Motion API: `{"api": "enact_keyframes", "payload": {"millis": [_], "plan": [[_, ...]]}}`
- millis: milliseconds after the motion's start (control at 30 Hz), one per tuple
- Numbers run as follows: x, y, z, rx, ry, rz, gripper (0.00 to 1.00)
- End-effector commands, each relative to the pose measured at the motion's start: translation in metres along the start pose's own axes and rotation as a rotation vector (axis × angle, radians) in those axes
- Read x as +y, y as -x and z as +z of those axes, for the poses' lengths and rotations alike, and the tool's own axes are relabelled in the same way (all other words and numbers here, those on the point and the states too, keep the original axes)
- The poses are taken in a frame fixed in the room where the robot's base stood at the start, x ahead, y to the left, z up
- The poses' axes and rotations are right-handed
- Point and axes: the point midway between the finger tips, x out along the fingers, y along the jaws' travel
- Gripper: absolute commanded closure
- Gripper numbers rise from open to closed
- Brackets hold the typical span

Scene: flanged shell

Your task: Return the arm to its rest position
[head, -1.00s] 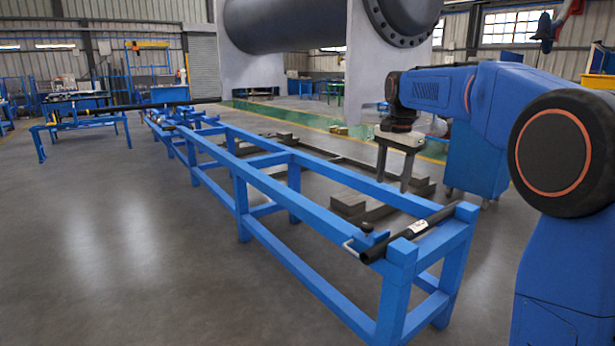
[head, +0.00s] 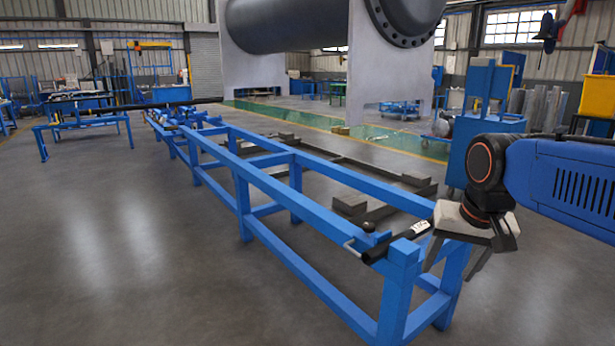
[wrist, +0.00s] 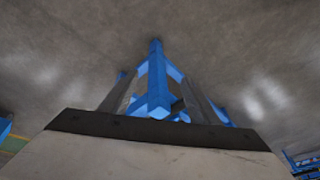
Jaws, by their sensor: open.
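My blue arm (head: 565,178) reaches in from the right side of the head view. My gripper (head: 452,268) hangs from it with its fingers pointing down, spread apart and empty. It shows in front of the near right end of the blue frame (head: 300,250), and the exact gap between them cannot be told. In the wrist view the two grey fingers (wrist: 160,98) stand apart, with blue frame bars beyond them and nothing held.
A black bar with a white label (head: 395,243) lies across the frame's near end, partly hidden by my gripper. A blue cabinet (head: 480,150) stands behind my arm. A large grey flanged shell (head: 290,25) is at the back.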

Motion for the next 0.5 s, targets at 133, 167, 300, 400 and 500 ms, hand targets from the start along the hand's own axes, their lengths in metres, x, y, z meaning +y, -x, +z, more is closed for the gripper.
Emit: {"api": "enact_keyframes", "payload": {"millis": [133,167,300,400,500], "plan": [[0.018,-0.014,0.049,0.032,0.088,-0.006,0.45],[0.021,-0.017,0.058,0.039,0.107,-0.007,0.45],[0.034,-0.035,0.098,0.065,0.188,-0.009,0.45],[0.042,-0.046,0.120,0.082,0.233,-0.009,0.45],[0.047,-0.055,0.135,0.092,0.265,-0.008,0.45]]}}
